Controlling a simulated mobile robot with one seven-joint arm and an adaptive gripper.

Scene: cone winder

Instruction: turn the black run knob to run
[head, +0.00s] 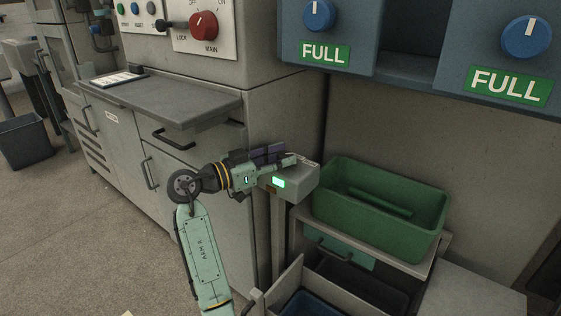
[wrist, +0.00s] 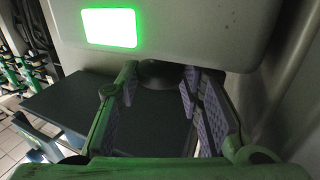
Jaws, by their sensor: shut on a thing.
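A small grey box (head: 300,184) on a post carries a lit green lamp, which also shows bright in the wrist view (wrist: 109,28). My gripper (head: 297,161) is at this box, its fingers reaching its top in the head view. In the wrist view, a dark rounded knob (wrist: 160,72) is beside the lamp, between the fingertips of my gripper (wrist: 160,78). The jaws are shut on it. Only part of the knob shows, so its pointer and any markings cannot be read. In the head view my gripper hides it.
A green bin (head: 425,213) stands right of the box on a shelf. The grey cabinet (head: 185,165) with a projecting worktop is at left. A red main switch (head: 204,26) is on the panel above. Blue FULL knobs (head: 526,37) are at upper right.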

